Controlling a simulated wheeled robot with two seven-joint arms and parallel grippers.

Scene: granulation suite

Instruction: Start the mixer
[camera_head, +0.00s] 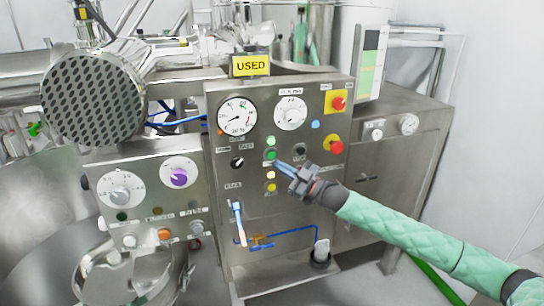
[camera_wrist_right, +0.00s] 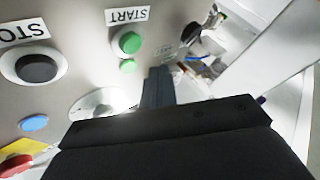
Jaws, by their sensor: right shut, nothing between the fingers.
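The steel mixer control panel (camera_head: 240,190) fills the middle of the head view. Its round green button (camera_head: 270,155) sits below a lighter green lamp (camera_head: 270,141). In the right wrist view the green button (camera_wrist_right: 130,43) is beside an upside-down START label (camera_wrist_right: 128,15), with the smaller green lamp (camera_wrist_right: 127,65) near it. A black button (camera_wrist_right: 40,67) has a partly cut-off STOP label (camera_wrist_right: 22,31). My right gripper (camera_head: 278,164) is shut and empty, its tips just below and right of the green button. Its fingers (camera_wrist_right: 158,82) look apart from the button. My left gripper is not in view.
Two red buttons on yellow plates (camera_head: 338,103) (camera_head: 334,146) are at the panel's right. A USED sign (camera_head: 250,65) stands on top. A smaller panel (camera_head: 150,190) with dials is at left.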

